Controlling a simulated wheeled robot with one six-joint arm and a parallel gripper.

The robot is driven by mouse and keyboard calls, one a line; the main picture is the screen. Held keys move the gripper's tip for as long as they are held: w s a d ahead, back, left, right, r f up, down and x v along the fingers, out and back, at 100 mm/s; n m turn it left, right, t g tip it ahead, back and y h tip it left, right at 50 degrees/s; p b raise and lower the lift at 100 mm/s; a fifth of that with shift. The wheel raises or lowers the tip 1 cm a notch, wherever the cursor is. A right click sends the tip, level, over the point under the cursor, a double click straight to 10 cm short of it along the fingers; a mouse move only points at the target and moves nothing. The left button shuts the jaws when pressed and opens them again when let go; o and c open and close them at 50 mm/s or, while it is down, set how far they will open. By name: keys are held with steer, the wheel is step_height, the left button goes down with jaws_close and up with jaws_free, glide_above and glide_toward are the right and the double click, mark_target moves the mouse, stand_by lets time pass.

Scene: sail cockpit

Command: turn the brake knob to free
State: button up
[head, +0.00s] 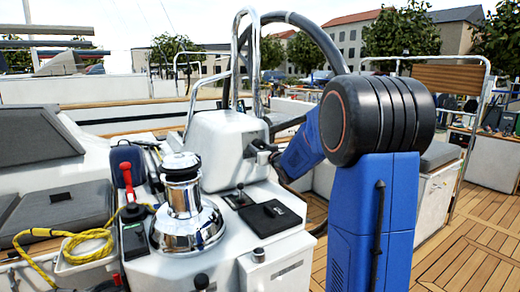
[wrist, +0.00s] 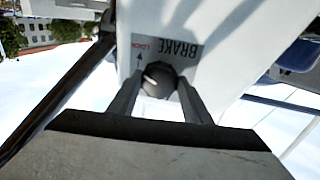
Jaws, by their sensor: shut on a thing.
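The brake knob (wrist: 160,77) is a round black knob with a short white pointer mark. It sits on a white panel under a grey BRAKE label (wrist: 180,49) that appears upside down. Red LOCK lettering and a small mark are at the label's left end. The white pointer lies on the knob's left side, towards the upper left. My gripper (wrist: 158,84) is shut on the knob, one dark finger on each side. No FREE lettering is readable.
The white steering pedestal (head: 222,140) stands beside my arm, with a steel rail (head: 237,60) and a dark wheel rim (head: 322,45) above it. A chrome winch (head: 187,205), a red-handled lever (head: 126,175) and a yellow rope (head: 80,248) are at the left. Wooden deck (head: 470,250) is clear at the right.

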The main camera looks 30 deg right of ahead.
steer(key=n, duration=0.4)
steer(key=shift+d+y, duration=0.15)
steer(key=shift+y, duration=0.15)
steer(key=n, duration=0.4)
steer(key=shift+t+y, duration=0.3)
steer(key=n+y, duration=0.1)
steer(key=n, duration=0.6)
steer(key=shift+d+y, duration=0.2)
steer(key=shift+y, duration=0.2)
steer(key=n+y, duration=0.1)
steer(key=n, duration=0.5)
steer(key=shift+d+n, duration=0.1)
steer(key=shift+n, duration=0.2)
steer(key=n+g, duration=0.1)
steer(key=n, duration=0.3)
steer(key=shift+r+y, duration=0.1)
steer(key=shift+y, duration=0.2)
steer(key=shift+n, duration=0.5)
steer(key=o, duration=1.1)
steer(key=shift+c, duration=0.2)
